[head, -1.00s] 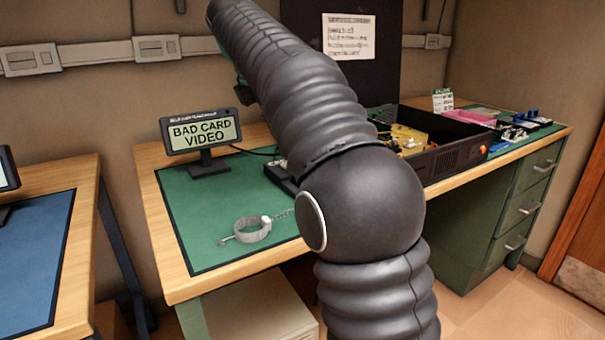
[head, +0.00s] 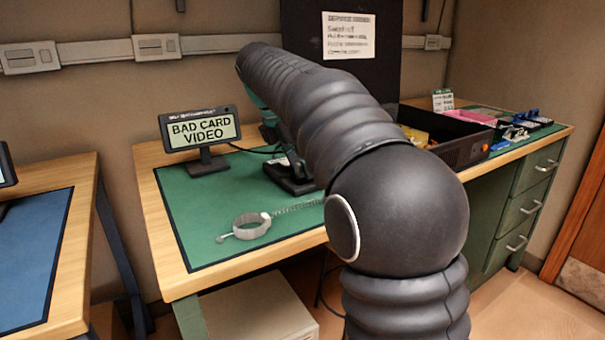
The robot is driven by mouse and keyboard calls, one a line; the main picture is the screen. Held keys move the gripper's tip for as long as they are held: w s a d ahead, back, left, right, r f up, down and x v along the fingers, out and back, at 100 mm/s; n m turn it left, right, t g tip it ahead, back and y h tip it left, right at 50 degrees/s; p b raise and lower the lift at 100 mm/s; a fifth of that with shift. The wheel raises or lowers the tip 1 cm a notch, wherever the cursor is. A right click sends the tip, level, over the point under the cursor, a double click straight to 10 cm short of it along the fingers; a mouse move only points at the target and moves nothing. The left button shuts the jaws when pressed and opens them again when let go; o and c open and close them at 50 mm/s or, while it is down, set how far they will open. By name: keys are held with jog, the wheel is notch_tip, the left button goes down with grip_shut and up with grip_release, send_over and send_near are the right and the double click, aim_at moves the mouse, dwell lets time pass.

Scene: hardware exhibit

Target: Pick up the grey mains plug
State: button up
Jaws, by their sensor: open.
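I cannot make out the grey mains plug; my arm covers part of the bench. My gripper (head: 290,162) is partly in view beyond my arm, low over the green mat (head: 205,215). It is open, though its fingertips are hard to make out. Directly below it is a dark, flat block with a pale edge (head: 291,187), perhaps a socket strip. No held object shows.
A wrist strap (head: 250,226) with a coiled cord lies on the mat. A "BAD CARD VIDEO" display (head: 200,130) stands behind it. Front-left mat is clear. A blue-topped bench (head: 35,250) stands left.

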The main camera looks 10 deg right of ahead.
jog(key=shift+c, duration=0.2)
jog(key=c, duration=0.9)
jog(key=shift+r, duration=0.15)
jog(key=shift+r, duration=0.5)
jog(key=r, duration=0.2)
jog(key=d+r+p, duration=0.1)
jog(key=shift+w+r+p, duration=0.15)
jog(key=shift+r+p, duration=0.15)
jog(key=shift+r, duration=0.1)
jog(key=w+d+r, duration=0.2)
jog(key=d+r, duration=0.4)
jog(key=d, duration=0.4)
jog(key=shift+w, duration=0.4)
jog(key=shift+d, duration=0.1)
